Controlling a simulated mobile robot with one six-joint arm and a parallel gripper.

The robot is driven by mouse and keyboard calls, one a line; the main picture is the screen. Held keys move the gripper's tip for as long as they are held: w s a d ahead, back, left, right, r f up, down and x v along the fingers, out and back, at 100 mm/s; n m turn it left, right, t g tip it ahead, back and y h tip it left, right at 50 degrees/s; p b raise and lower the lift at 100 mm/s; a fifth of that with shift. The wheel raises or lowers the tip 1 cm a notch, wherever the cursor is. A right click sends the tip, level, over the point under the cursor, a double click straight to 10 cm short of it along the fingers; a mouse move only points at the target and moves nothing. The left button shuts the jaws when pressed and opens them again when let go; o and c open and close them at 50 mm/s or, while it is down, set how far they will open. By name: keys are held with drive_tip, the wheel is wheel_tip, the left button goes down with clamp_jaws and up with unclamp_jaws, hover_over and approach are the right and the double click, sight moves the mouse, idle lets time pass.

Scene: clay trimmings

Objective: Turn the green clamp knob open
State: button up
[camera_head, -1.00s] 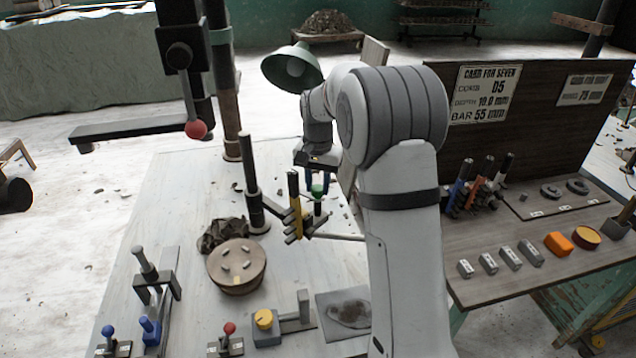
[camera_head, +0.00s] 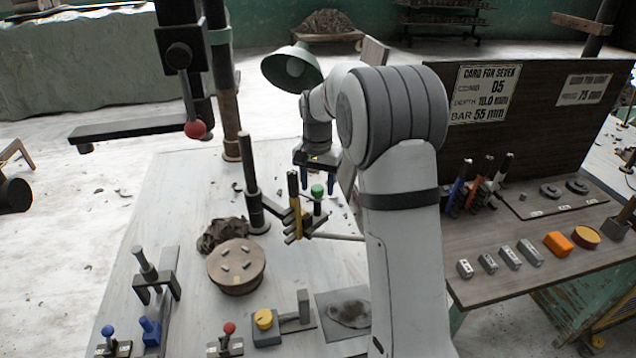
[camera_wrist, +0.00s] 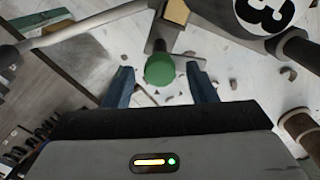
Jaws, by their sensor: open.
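The green clamp knob (camera_head: 317,190) tops a dark upright post on the white table, just right of a yellow bar. In the wrist view the knob (camera_wrist: 159,70) lies between and a little beyond the two blue fingertips, with a gap on each side. My gripper (camera_head: 318,180) is open and empty, close behind the knob in the head view; it also shows in the wrist view (camera_wrist: 162,82). The fingers do not touch the knob in the wrist view. Which way the knob is turned cannot be told.
A dark post (camera_head: 252,190) and the yellow bar (camera_head: 296,205) stand left of the knob. A round brown block (camera_head: 237,266) and a yellow-topped knob box (camera_head: 264,321) are nearer the front. A side bench (camera_head: 500,275) holds several small blocks. Clay scraps lie around.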

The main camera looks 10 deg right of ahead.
sight(317, 187)
wheel_tip(317, 187, up, 7)
drive_tip(key=shift+r, duration=0.4)
drive_tip(key=shift+s+r, duration=0.1)
drive_tip(key=shift+s, duration=0.05)
drive_tip(key=s+r+n+t, duration=0.2)
drive_tip(key=s+r+n, duration=0.1)
drive_tip(key=s, duration=1.3)
drive_tip(key=s+f+n, duration=0.1)
drive_tip(key=s+f, duration=0.1)
drive_tip(key=s, duration=0.6)
drive_tip(key=s+f+n, duration=0.2)
drive_tip(key=s+f, duration=0.1)
drive_tip(key=s, duration=0.5)
drive_tip(key=shift+f+t, duration=0.3)
drive_tip(key=shift+t, duration=0.1)
